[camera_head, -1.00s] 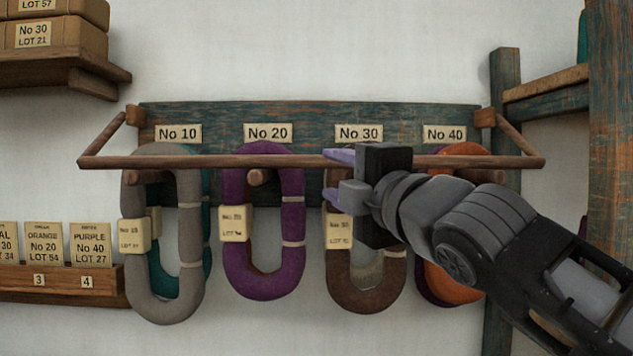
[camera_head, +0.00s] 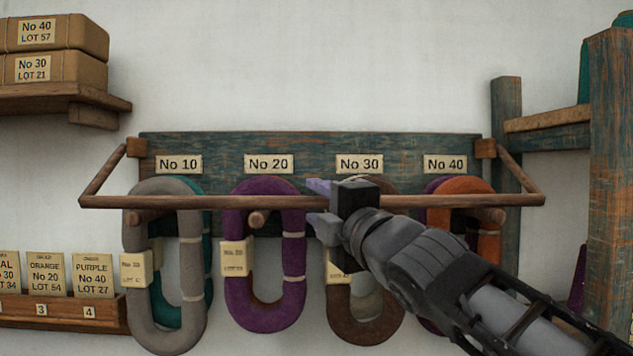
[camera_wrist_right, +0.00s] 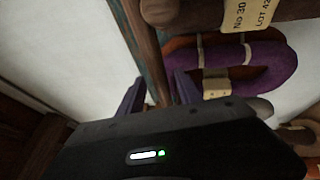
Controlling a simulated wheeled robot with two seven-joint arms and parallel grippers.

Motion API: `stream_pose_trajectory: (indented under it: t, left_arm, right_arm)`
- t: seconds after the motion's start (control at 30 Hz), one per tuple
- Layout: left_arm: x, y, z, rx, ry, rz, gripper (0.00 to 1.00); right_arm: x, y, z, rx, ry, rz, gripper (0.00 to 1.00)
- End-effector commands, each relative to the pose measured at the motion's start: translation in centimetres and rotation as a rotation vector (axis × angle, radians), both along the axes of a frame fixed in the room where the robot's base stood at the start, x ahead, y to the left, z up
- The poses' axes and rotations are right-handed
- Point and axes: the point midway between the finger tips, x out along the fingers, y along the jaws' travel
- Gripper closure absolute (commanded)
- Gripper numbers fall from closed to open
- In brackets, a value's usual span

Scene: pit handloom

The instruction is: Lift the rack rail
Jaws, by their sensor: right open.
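The rack rail (camera_head: 190,202) is a long brown wooden bar, held level in front of the teal rack board (camera_head: 310,144) by two slanting side arms. My right gripper (camera_head: 320,204) is open at the middle of the rail, below the No 30 label. One purple finger shows above the rail and one below it. In the right wrist view a brown bar, seemingly the rail, runs down between the open fingers (camera_wrist_right: 157,95). Whether the fingers touch it cannot be told. The gripper and forearm hide part of the rail and the hanks behind. My left gripper is not in view.
Hanks hang on pegs behind the rail: grey (camera_head: 140,225), purple (camera_head: 238,280), brown (camera_head: 365,328) and orange (camera_head: 460,187). A shelf with boxes (camera_head: 55,72) is upper left, a card rack (camera_head: 60,310) lower left. A wooden post frame (camera_head: 612,150) stands right.

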Motion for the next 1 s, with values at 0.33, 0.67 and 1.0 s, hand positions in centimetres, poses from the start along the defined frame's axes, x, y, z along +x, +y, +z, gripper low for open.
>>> stream_pose_trajectory:
  t: [0.33, 0.67, 1.0]
  left_arm:
    - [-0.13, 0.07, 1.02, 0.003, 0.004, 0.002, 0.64]
    - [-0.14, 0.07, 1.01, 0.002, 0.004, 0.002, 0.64]
    - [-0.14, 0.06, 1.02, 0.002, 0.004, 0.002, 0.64]
  right_arm:
    - [1.1, 0.35, 0.06, 0.001, 0.0, -0.001, 0.59]
    - [1.06, 0.34, 0.08, 0.001, 0.0, -0.001, 0.77]
    - [1.06, 0.34, 0.09, 0.001, 0.0, -0.001, 1.0]
